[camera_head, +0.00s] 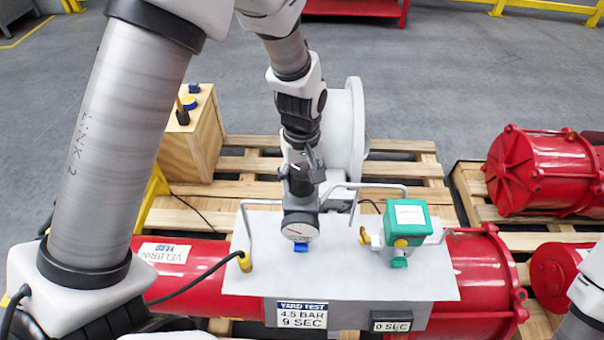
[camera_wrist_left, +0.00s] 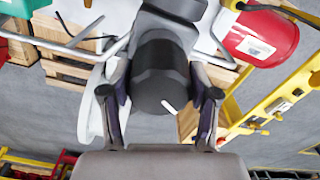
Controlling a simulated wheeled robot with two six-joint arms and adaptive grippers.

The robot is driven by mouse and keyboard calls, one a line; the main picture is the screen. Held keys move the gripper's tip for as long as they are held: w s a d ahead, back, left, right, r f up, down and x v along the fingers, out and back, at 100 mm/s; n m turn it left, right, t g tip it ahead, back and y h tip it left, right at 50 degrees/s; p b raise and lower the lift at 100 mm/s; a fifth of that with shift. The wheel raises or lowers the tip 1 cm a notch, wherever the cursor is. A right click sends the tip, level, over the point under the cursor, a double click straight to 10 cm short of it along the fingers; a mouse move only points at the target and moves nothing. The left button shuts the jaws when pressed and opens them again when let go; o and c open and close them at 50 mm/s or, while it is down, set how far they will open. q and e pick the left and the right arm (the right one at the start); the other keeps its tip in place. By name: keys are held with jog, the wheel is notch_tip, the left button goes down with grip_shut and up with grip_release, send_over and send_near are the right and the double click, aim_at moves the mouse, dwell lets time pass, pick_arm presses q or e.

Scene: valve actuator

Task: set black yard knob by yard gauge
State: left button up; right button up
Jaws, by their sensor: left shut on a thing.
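The black yard knob (camera_wrist_left: 158,78) with a white pointer mark sits between the two fingers of my left gripper (camera_wrist_left: 160,98) in the left wrist view. In the head view my left gripper (camera_head: 302,176) comes down from above and is shut on the knob, which it mostly hides. The yard gauge (camera_head: 300,227), a round white face with a red needle, is just below the gripper. Its scale is too small to read. A plate (camera_head: 302,314) reads "YARD TEST 4.5 BAR 9 SEC". My right gripper is out of view.
A small display (camera_head: 391,326) reads "0 SEC". A green box (camera_head: 408,218) with a yellow button stands right of the gauge. Bent grey rails (camera_head: 246,222) rise beside the gauge on the grey panel (camera_head: 350,283). A wooden box (camera_head: 193,135) stands at the back left.

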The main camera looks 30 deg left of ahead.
aim_at(302, 170)
pick_arm(q)
jog(key=m+p, duration=0.2)
jog(key=m, duration=0.3)
jog(key=m+p, duration=0.1)
jog(key=m, duration=0.4)
jog(key=shift+a+m+p, duration=0.1)
jog(key=shift+m+p, duration=0.2)
jog(key=shift+p, duration=0.05)
jog(key=shift+f, duration=0.1)
jog(key=o, duration=1.2)
jog(key=shift+c, duration=0.2)
jog(key=shift+w, duration=0.1)
notch_tip(302, 170, up, 12)
jog(key=shift+r, duration=0.1)
